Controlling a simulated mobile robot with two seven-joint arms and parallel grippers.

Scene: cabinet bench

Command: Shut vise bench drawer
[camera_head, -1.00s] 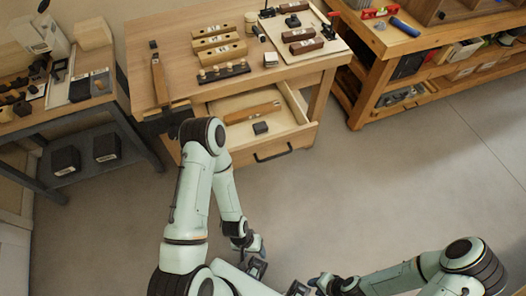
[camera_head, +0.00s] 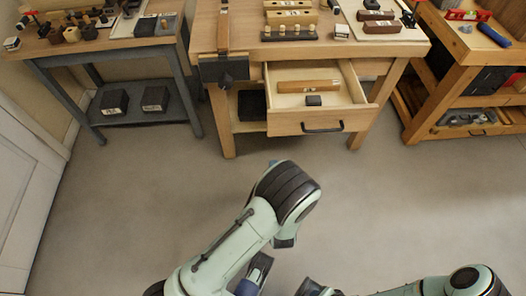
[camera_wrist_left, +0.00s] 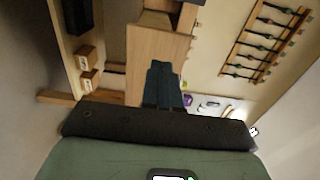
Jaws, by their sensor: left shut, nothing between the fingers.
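The vise bench (camera_head: 345,50) stands at the back centre of the head view, with a dark vise (camera_head: 224,69) on its left front. Its wooden drawer (camera_head: 285,122) is pulled out and has a black bar handle (camera_head: 323,128). Inside lie a long wooden-handled tool (camera_head: 308,86) and a small dark block (camera_head: 314,100). My left gripper (camera_head: 257,270) is low in the head view, well in front of the drawer and apart from it. Its fingers (camera_wrist_left: 164,85) are shut and empty in the left wrist view. My right gripper (camera_head: 313,288) is partly cut off at the bottom edge; its jaws are unclear.
A grey-legged bench (camera_head: 190,85) with dark boxes on its lower shelf stands left. Another wooden bench (camera_head: 425,105) stands right. Open floor (camera_head: 150,200) lies between me and the benches. A white door (camera_head: 30,200) is at far left.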

